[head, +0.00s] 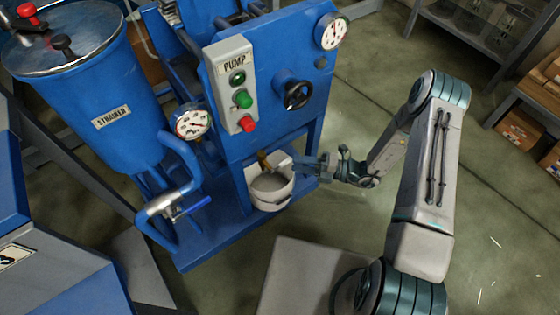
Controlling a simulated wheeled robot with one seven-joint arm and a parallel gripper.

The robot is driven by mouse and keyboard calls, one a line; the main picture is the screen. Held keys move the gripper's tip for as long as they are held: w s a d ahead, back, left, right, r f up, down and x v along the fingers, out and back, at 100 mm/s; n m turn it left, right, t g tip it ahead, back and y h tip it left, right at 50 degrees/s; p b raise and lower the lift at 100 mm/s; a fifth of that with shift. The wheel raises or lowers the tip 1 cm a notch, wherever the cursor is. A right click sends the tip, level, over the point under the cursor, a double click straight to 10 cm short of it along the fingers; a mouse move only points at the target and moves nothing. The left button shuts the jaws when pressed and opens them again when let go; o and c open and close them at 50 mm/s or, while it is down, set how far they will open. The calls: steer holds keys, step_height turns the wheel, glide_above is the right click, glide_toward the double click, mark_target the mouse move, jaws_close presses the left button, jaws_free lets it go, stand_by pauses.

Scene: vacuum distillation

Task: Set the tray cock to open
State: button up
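A small brass-coloured fitting (265,158), which looks like the tray cock, sits at the low front of the blue pump stand, just above a pale bucket (270,187). Its handle position is too small to tell. My gripper (306,166) reaches in from the right, at the right side of the bucket's rim and close to the brass fitting. I cannot tell whether it touches the fitting or the bucket, or whether its fingers are apart. A second valve with a blue lever (190,208) is on the pipe below the blue strainer vessel (95,95).
The grey pump box (233,85) has green and red buttons. A black knob (294,91) and gauges (192,122) are on the blue stand. Shelves with boxes (521,128) stand at the right. The floor (420,60) between stand and shelves is clear.

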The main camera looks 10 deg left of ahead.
mark_target(289, 162)
steer(key=a, duration=0.6)
steer(key=shift+s+a+b, duration=0.25)
steer(key=shift+a+b, duration=0.1)
jaws_close()
